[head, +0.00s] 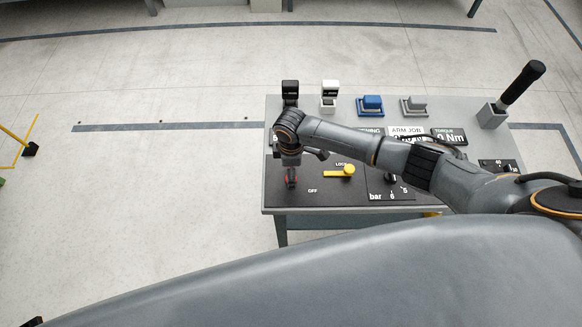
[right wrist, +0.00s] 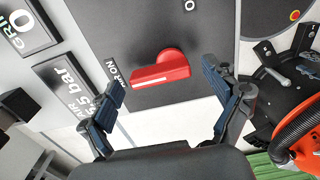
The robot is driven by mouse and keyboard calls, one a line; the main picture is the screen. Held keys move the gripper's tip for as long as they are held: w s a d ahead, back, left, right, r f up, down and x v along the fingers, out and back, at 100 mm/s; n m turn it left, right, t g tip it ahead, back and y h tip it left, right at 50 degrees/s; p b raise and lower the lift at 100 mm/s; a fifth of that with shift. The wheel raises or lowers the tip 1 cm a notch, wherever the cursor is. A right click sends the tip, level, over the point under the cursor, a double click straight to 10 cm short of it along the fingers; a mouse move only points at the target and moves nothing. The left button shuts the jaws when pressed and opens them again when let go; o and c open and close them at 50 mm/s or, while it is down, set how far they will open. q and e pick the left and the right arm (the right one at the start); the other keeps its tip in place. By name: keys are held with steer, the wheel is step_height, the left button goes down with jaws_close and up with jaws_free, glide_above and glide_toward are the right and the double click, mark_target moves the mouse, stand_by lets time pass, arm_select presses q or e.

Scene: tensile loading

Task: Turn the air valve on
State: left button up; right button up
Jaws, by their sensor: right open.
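The air valve is a red lever (right wrist: 160,72) on a dark panel in the right wrist view. My right gripper (right wrist: 163,86) is open, with one finger on each side of the lever in the picture; I see no contact. In the head view my right gripper (head: 291,170) is over the left part of the panel, and the arm covers much of it. A bit of red shows there under the gripper. My left gripper is not in view.
Several small fixtures line the back, including a blue one (head: 370,105). A black-handled tool (head: 520,83) stands at the right. An orange-red round object (right wrist: 298,140) is beside the right finger.

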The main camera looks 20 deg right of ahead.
steer(key=shift+r, duration=0.1)
step_height(320, 180, up, 12)
stand_by(0.5)
stand_by(0.4)
